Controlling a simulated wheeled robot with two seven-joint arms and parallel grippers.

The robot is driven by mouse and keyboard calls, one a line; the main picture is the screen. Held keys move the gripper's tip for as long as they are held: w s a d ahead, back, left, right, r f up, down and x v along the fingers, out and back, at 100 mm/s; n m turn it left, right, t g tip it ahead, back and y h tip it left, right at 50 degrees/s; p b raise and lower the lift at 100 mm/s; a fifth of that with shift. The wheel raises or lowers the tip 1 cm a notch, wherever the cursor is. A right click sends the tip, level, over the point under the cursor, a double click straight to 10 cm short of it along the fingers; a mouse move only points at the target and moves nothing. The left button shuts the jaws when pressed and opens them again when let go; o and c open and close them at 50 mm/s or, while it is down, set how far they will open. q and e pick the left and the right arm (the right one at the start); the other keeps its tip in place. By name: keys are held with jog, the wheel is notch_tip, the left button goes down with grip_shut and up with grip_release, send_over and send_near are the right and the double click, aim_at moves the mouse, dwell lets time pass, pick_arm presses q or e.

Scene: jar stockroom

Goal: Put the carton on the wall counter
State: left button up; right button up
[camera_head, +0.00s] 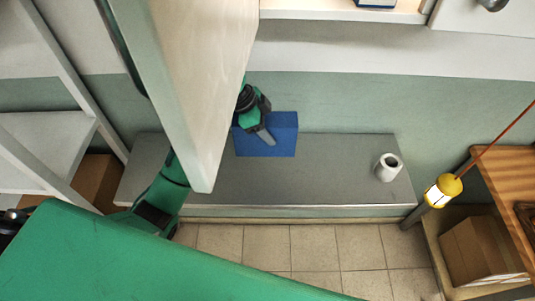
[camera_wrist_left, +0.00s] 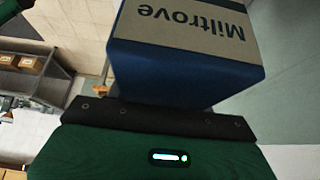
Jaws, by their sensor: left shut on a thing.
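The carton is a blue box (camera_head: 284,130) in the head view, over the back part of the wall counter. The wall counter is a long grey slab (camera_head: 310,185) along the green and white wall. My left gripper (camera_head: 266,137) is shut on the carton, with a grey finger lying over its near face. In the left wrist view the carton (camera_wrist_left: 185,65) fills the top middle, with a grey label reading "Miltrove" upside down. I cannot tell whether its underside touches the counter. My right gripper is not in view.
A white mug-like vessel (camera_head: 388,167) stands at the counter's right end; the counter between it and the carton is bare. A pale panel (camera_head: 195,80) hangs close in front, hiding part of my left arm. A yellow lantern (camera_head: 443,190) and wooden table (camera_head: 512,165) are at right.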

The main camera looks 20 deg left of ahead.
aim_at(268, 149)
pick_arm(q)
notch_tip(268, 149, down, 9)
jog(key=p, duration=0.2)
jog(key=shift+f+p, duration=0.2)
jog(key=shift+p, duration=0.15)
notch_tip(268, 149, down, 4)
jog(key=shift+r+p, duration=0.15)
jog(key=shift+p, duration=0.45)
jog(key=shift+f, duration=0.2)
jog(key=o, duration=1.2)
jog(key=shift+r, duration=0.15)
